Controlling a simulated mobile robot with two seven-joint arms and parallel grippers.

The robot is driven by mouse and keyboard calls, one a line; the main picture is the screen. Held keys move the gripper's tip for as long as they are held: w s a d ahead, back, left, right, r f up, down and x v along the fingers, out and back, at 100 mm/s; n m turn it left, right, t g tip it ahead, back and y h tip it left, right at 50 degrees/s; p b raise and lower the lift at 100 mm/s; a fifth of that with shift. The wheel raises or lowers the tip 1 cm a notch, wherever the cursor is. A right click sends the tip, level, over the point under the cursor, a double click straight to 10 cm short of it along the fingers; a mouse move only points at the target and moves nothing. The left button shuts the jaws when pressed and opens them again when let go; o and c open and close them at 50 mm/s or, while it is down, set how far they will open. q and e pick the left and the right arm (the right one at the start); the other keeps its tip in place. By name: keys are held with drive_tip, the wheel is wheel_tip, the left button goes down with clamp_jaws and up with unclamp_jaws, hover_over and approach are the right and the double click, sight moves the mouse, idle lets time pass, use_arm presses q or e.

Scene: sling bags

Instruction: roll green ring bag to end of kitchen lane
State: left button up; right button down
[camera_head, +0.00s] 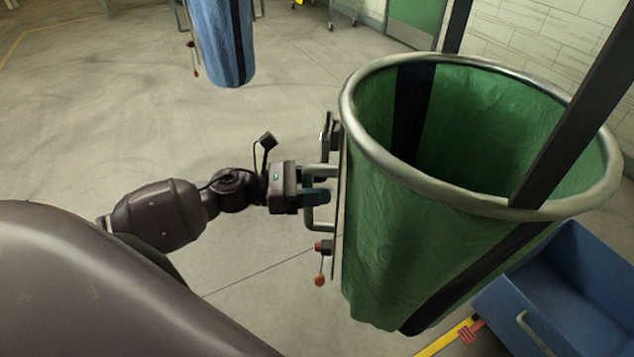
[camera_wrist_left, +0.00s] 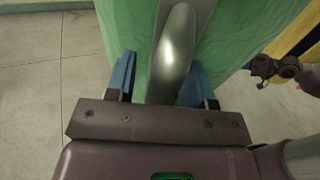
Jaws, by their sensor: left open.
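The green ring bag (camera_head: 390,240) hangs open from a round metal ring on the right of the head view. Its green cloth (camera_wrist_left: 225,35) fills the middle of the left wrist view. A metal handle (camera_head: 309,222) sticks out from its left side. My left gripper (camera_head: 316,197) is at this handle. In the left wrist view the handle bar (camera_wrist_left: 174,55) lies between the two blue fingertips (camera_wrist_left: 163,78), which stand apart on either side of it. The gripper is open around the bar. My right gripper is not in view.
A blue bag (camera_head: 222,40) hangs at the top left. A blue bin (camera_head: 560,290) stands at the lower right, close to the green bag, beside a yellow floor line (camera_head: 445,338). A green door (camera_head: 415,22) is at the back. The floor (camera_head: 110,110) at the left is clear.

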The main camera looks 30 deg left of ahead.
use_arm(q)
drive_tip(key=shift+c, duration=0.5)
clamp_jaws()
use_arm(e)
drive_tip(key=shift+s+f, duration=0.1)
